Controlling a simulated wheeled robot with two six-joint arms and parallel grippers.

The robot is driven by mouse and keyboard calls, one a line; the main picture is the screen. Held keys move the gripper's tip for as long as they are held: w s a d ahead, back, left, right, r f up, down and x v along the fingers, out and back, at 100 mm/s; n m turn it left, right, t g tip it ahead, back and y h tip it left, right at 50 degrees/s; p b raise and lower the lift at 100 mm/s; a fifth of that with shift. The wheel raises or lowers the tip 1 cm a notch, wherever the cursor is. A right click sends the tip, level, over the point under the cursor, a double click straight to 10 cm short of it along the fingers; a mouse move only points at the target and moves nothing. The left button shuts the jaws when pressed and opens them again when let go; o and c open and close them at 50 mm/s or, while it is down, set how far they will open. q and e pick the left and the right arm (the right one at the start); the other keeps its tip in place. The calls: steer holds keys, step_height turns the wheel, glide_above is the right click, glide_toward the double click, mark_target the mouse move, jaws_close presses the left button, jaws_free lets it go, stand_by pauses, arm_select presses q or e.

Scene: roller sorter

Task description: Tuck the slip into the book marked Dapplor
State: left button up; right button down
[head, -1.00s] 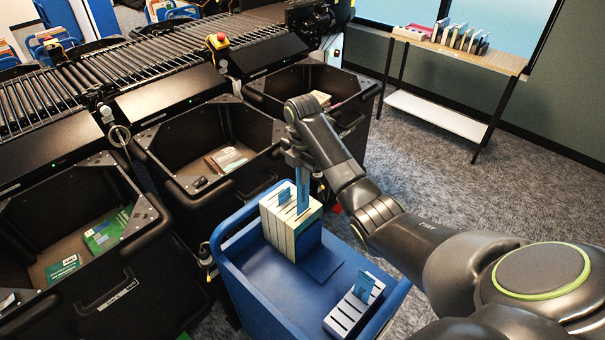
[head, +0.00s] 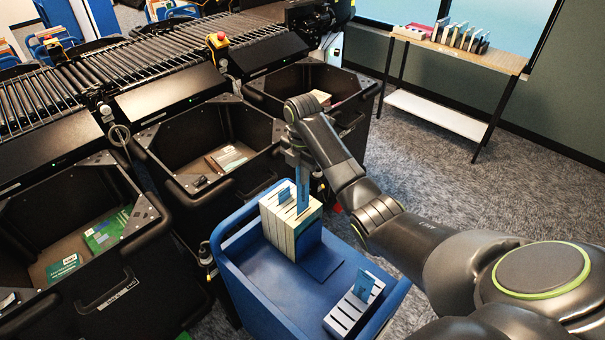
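A row of upright books (head: 283,232) stands at the far end of the blue cart (head: 285,285). No title can be read, so I cannot tell which book is Dapplor. My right gripper (head: 299,168) points down over the row, shut on a blue slip (head: 303,196). The slip hangs upright, its lower end at the book tops; I cannot tell whether it is between pages. Another blue slip (head: 284,195) sticks up from the row to the left. A slotted white holder (head: 346,314) with a blue slip (head: 364,284) stands at the cart's near end. My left gripper is not in view.
Black bins (head: 205,150) with some books in them stand left of and behind the cart, below the roller conveyor (head: 150,60). A wooden shelf table (head: 460,52) with books is at the back right.

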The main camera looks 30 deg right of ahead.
steer(key=shift+f+b, duration=0.55)
steer(key=shift+f, duration=0.9)
stand_by(0.9)
steer(key=b, duration=0.2)
glide_above(302, 212)
steer(key=shift+d+f, duration=0.15)
steer(key=shift+f, duration=1.95)
steer(key=shift+w+f+b, duration=0.1)
steer(key=shift+f+b, duration=0.95)
steer(key=shift+f, duration=1.65)
steer(key=c, duration=1.6)
jaws_free()
